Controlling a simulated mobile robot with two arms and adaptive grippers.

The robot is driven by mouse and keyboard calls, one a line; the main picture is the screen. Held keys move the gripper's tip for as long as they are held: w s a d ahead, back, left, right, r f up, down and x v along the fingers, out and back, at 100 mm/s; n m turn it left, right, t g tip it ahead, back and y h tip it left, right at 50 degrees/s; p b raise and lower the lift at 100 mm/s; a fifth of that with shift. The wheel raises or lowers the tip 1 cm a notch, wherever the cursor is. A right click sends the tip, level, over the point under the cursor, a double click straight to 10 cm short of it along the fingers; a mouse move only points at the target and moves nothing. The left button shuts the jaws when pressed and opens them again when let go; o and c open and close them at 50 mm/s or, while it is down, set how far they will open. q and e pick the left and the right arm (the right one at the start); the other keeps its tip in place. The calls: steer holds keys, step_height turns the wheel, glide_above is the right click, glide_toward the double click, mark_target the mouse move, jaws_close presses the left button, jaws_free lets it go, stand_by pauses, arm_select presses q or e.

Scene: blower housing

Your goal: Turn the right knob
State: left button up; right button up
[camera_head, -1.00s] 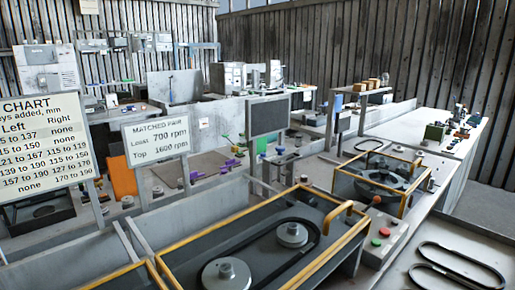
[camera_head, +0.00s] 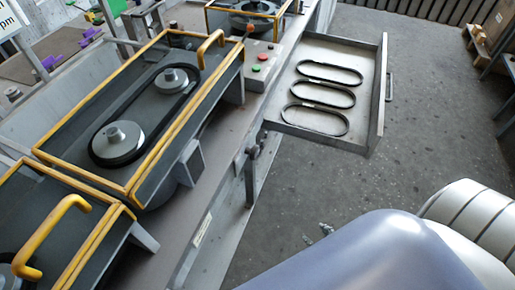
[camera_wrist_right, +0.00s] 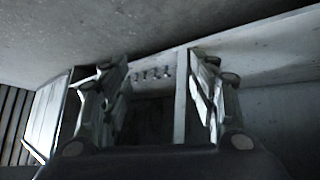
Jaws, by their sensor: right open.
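Two dark knob-like parts (camera_head: 252,151) stick out from the bench's front edge in the head view; I cannot tell whether one is the right knob. My right gripper (camera_head: 319,233) shows only as small grey finger pieces over the floor, right of the bench front, clear of these parts. The rest of it is hidden behind my own arm. In the right wrist view my right gripper (camera_wrist_right: 162,88) is open, its two fingers wide apart with nothing between them. A row of small round parts (camera_wrist_right: 152,74) shows beyond, between the fingers, too dim to identify. My left gripper is not in view.
An open drawer (camera_head: 376,105) holding several black belts juts out from the bench. Yellow-framed housings with pulleys (camera_head: 118,140) stand on the bench. A control box (camera_head: 262,62) has a green and a red button. The floor (camera_head: 440,140) right of the drawer is clear.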

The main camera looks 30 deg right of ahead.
steer(key=w+d+r+n+t+y, duration=0.1)
steer(key=w+r+t, duration=0.1)
steer(key=w+r, duration=0.3)
steer(key=w+d+r+t+y, duration=0.1)
steer(key=w+r+t, duration=0.15)
steer(key=r, duration=0.45)
steer(key=n+y, duration=0.7)
steer(key=y, duration=0.3)
glide_toward(257, 152)
steer(key=p+x, duration=0.1)
steer(key=x, duration=0.8)
steer(key=shift+w+a, duration=0.1)
steer(key=shift+a, duration=0.15)
steer(key=c, duration=1.1)
